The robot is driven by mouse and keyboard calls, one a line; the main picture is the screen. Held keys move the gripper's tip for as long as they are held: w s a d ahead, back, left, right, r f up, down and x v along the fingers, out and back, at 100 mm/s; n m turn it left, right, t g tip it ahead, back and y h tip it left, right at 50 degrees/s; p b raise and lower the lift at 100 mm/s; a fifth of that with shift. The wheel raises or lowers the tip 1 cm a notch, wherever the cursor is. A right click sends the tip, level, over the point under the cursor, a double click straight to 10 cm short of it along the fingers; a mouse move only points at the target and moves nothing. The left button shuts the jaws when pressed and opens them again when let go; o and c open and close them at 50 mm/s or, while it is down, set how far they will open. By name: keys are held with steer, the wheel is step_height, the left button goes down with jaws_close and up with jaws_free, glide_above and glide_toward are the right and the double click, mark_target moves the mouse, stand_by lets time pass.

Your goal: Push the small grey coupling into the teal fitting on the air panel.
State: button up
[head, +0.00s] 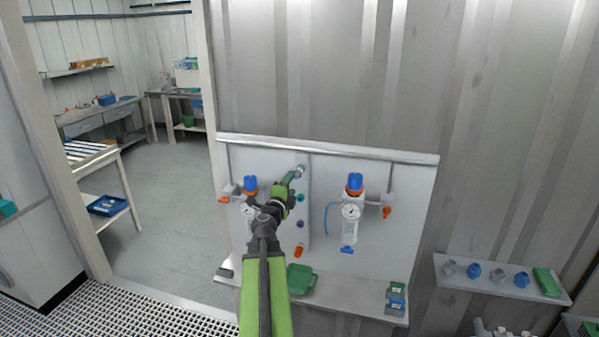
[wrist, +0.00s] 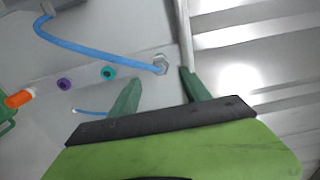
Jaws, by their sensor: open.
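The small grey coupling (wrist: 160,63) shows in the wrist view as a hexagonal piece at the end of a blue hose, on a pale strip of the air panel. The teal fitting (wrist: 108,73) is a ring to its left on the same strip; it also shows in the head view (head: 300,198). My gripper (wrist: 160,78) is open, its green fingertips on either side of the coupling in the picture, with a gap at each side. Whether they reach its depth is unclear. In the head view my gripper (head: 291,177) is at the panel's upper middle, just beside the coupling (head: 301,171).
A purple fitting (head: 299,224) and an orange one (head: 299,251) sit below the teal one. A gauge unit with a blue knob (head: 354,183) stands to the right. A green container (head: 301,279) is on the panel's ledge. A side shelf (head: 470,284) holds several parts.

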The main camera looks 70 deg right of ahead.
mark_target(298, 173)
steer(key=d, duration=0.9)
steer(key=shift+w, duration=0.3)
steer(key=shift+a, duration=0.1)
stand_by(0.4)
jaws_close()
steer(key=shift+a, duration=0.15)
stand_by(0.4)
steer(key=shift+s+a, duration=0.2)
steer(key=shift+a, duration=2.65)
